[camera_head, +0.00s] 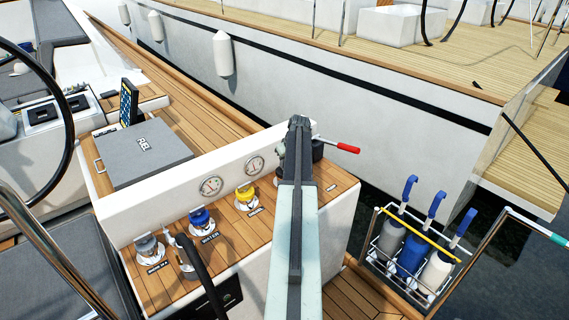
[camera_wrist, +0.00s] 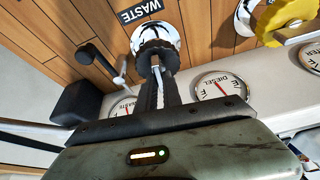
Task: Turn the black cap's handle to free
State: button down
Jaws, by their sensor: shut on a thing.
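The black cap (camera_wrist: 154,36) sits on the wooden deck beside the WASTE label (camera_wrist: 141,11) in the wrist view. My gripper (camera_wrist: 158,76) is shut on the black cap's handle, right at the cap; the jaws hide most of that handle, so I cannot tell its exact angle. In the head view my arm reaches over the console to the cap's end of the row and covers most of the cap. The gauges marked WASTE and DIESEL (camera_wrist: 219,86) stand on the white panel close to my gripper.
The yellow cap (camera_head: 246,195), blue cap (camera_head: 202,218) and grey cap (camera_head: 149,247) stand along the same deck. A red-handled lever (camera_head: 345,148) sticks out right of my arm. A wire rack with bottles (camera_head: 412,255) hangs at the right.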

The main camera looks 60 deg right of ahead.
jog(key=shift+n, duration=0.6)
jog(key=shift+n+y, duration=0.3)
jog(key=c, duration=1.5)
grip_release()
jog(key=d+p+v, duration=0.1)
jog(key=p+v, duration=0.6)
jog(key=shift+s+a+r, duration=0.2)
jog(key=shift+a+r, duration=0.15)
jog(key=shift+a, duration=0.2)
